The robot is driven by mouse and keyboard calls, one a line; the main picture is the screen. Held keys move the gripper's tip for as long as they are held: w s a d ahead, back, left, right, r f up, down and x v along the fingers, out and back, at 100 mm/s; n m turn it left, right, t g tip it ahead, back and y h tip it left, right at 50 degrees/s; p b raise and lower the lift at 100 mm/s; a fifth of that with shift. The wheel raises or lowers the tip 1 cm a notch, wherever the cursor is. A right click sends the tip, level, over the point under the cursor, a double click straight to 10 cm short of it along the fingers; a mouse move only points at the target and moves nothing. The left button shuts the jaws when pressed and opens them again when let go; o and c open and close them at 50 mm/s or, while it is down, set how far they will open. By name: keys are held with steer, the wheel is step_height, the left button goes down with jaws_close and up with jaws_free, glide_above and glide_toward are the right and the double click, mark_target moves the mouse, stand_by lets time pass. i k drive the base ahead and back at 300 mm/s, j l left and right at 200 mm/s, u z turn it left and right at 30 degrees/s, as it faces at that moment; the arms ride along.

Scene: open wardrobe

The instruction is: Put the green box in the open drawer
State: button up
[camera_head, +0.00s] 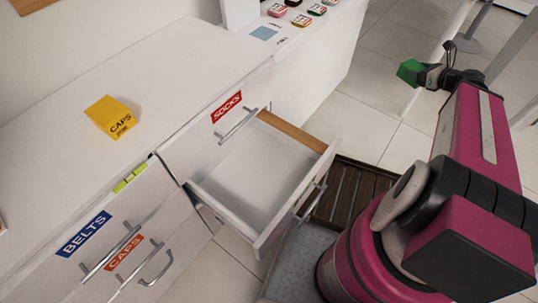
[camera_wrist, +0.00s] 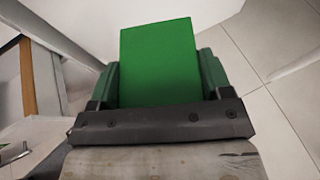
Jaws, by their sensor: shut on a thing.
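The green box (camera_head: 409,71) is held in my gripper (camera_head: 424,75) at the upper right of the head view, above the tiled floor. In the wrist view the green box (camera_wrist: 160,62) sits between the two green fingers of my gripper (camera_wrist: 160,85), which are shut on it. The open drawer (camera_head: 254,181) is in the middle of the head view, pulled out and empty inside. My gripper is up and to the right of the drawer, well apart from it. Part of the drawer's brown side also shows at the left of the wrist view.
A white dresser top (camera_head: 165,75) holds a yellow CAPS box (camera_head: 111,117). A SOCKS label (camera_head: 227,107) is above the open drawer; BELTS (camera_head: 84,234) and CAPS labels mark fronts at lower left. Small coloured items (camera_head: 302,20) sit on a white surface at the back. A dark slatted mat (camera_head: 350,190) lies beside the drawer.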

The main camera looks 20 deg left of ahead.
mark_target(260, 197)
steer(key=i+l+u, duration=0.15)
steer(key=i, duration=0.3)
steer(key=i+l+u, duration=0.2)
steer(key=i, duration=0.3)
steer(key=i+l+u, duration=0.35)
steer(key=u, duration=0.15)
steer(key=l+u, duration=1.3)
steer(key=u, duration=0.3)
steer(key=j+u, duration=0.25)
steer(key=u, duration=0.15)
steer(key=j+u, duration=0.2)
steer(key=u, duration=0.2)
steer(key=i, duration=0.3)
